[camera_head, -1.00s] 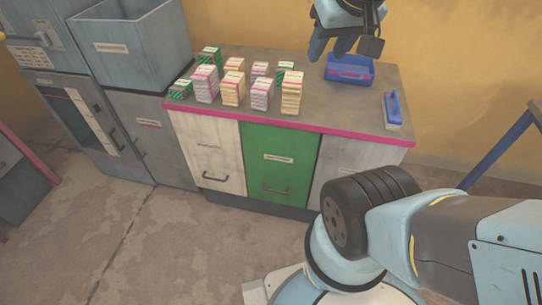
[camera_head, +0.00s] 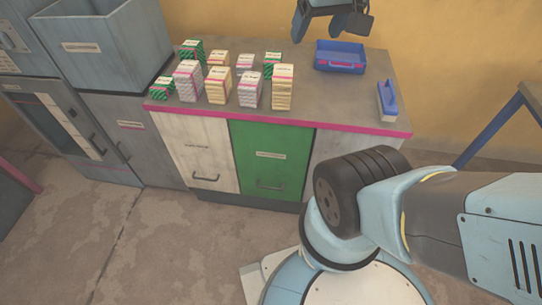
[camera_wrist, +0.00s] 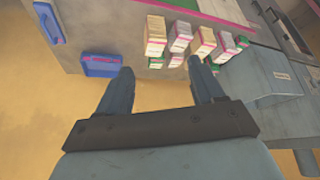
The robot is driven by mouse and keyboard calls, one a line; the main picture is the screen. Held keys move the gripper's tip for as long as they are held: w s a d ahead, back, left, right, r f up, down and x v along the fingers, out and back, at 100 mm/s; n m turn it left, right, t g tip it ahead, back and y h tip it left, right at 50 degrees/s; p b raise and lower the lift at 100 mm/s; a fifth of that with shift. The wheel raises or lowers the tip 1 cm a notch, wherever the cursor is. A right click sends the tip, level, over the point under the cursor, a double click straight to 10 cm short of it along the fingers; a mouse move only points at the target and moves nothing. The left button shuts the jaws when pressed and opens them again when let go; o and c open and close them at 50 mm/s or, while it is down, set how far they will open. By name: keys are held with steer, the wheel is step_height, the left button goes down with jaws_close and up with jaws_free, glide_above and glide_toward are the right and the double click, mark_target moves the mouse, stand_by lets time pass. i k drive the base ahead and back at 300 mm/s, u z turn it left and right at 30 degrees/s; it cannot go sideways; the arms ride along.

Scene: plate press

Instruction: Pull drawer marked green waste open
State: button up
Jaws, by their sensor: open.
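The green drawer front (camera_head: 271,140) is in the middle of the counter unit in the head view. It sits flush, so it looks shut. Its dark bar handle (camera_head: 269,186) is low on the front, and its pale label (camera_head: 270,156) is too small to read. My gripper (camera_head: 318,32) is at the top edge of the head view, above the back of the counter, far from the handle and partly cut off. In the wrist view my gripper (camera_wrist: 160,67) has its fingers spread with nothing between them, with the counter top beyond.
A white front (camera_head: 196,150) with a handle is left of the green one; a grey front (camera_head: 335,150) is right, partly behind my arm. Several small boxes (camera_head: 248,90), a blue tray (camera_head: 340,57) and a blue-handled tool (camera_head: 388,100) stand on the counter.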

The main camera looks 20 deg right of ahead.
mark_target(272, 158)
steer(key=u, duration=0.35)
steer(key=k, duration=0.9)
steer(key=z, duration=0.5)
steer(key=i, duration=0.5)
steer(key=z, duration=0.1)
